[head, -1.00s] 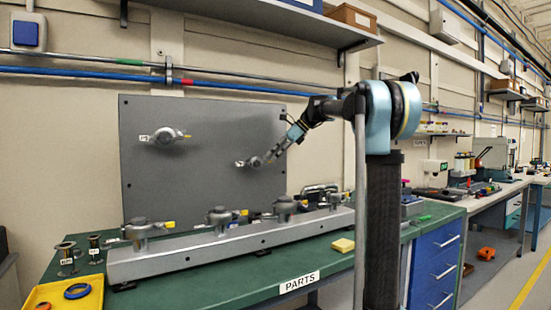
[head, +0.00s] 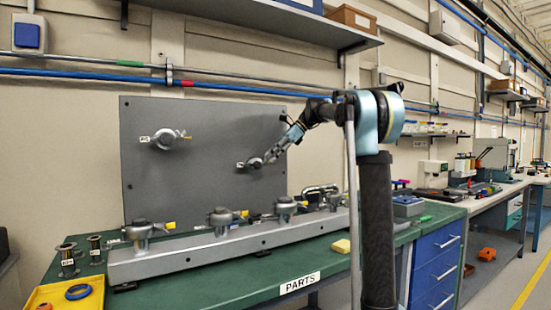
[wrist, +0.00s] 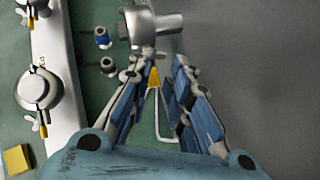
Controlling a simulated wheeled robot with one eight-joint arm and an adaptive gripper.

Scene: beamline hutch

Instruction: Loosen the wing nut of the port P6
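Two clamped ports sit on the grey upright panel (head: 205,120), each with a small label too small to read. The right-hand one (head: 254,163), where my gripper is, is presumably P6. In the wrist view its round metal clamp (wrist: 150,22) is at the top, with the wing nut (wrist: 147,52) below it and a yellow tag (wrist: 153,77) hanging down. My gripper (wrist: 157,66) is open. Its fingers stand either side of the tag, with the left finger nearer it and the tips close below the wing nut. Contact cannot be told. The gripper also shows in the head view (head: 270,157).
The other panel port (head: 163,139) is at left. Below, a long metal rail (head: 190,258) with several clamped ports lies on the green bench (head: 215,284). A yellow tray (head: 50,297) and loose fittings (head: 68,262) are at left; a yellow block (head: 341,246) is at right.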

